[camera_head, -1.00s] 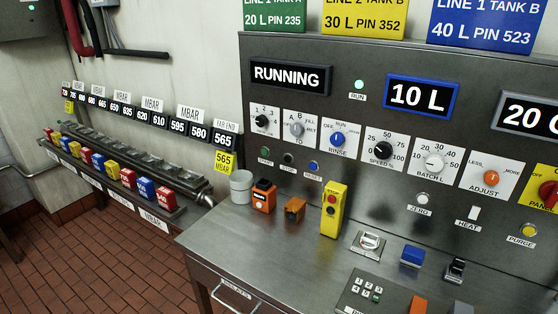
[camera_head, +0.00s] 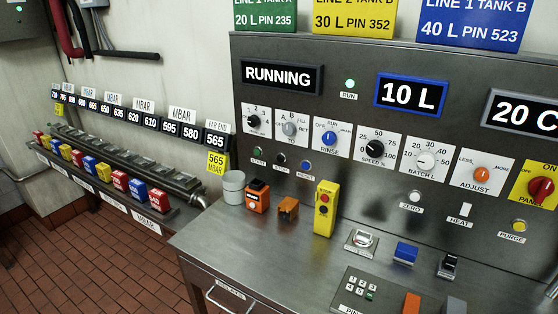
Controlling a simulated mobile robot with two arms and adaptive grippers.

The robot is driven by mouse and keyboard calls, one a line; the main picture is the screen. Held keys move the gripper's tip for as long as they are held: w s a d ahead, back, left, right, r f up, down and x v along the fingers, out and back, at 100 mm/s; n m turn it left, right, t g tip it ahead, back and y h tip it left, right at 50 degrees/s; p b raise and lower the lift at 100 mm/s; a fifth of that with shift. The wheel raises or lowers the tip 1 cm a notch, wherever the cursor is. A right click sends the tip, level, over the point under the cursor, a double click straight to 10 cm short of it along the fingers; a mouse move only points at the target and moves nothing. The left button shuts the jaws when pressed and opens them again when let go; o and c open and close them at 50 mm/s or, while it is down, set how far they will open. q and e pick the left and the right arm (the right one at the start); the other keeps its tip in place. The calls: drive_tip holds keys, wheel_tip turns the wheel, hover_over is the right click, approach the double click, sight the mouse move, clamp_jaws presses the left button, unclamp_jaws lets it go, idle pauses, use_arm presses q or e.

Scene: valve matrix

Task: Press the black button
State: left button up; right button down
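A small dark button (camera_head: 282,159), which looks black, sits on the steel panel (camera_head: 385,185) between the green START button (camera_head: 258,151) and the blue RESET button (camera_head: 306,164). Its label below is too small to read surely. A yellow pendant box (camera_head: 325,209) on the counter carries a red button and a darker one. Neither of my grippers can be made out in the head view.
The steel counter (camera_head: 225,238) holds a grey cup (camera_head: 233,187), two orange boxes (camera_head: 257,196), a keypad (camera_head: 366,290), a blue block (camera_head: 405,252) and a black switch (camera_head: 448,266). Dials and displays fill the panel. A rack of coloured blocks (camera_head: 95,167) lines the left wall.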

drive_tip(key=shift+a, duration=0.35)
drive_tip(key=shift+d, duration=0.1)
idle(0.4)
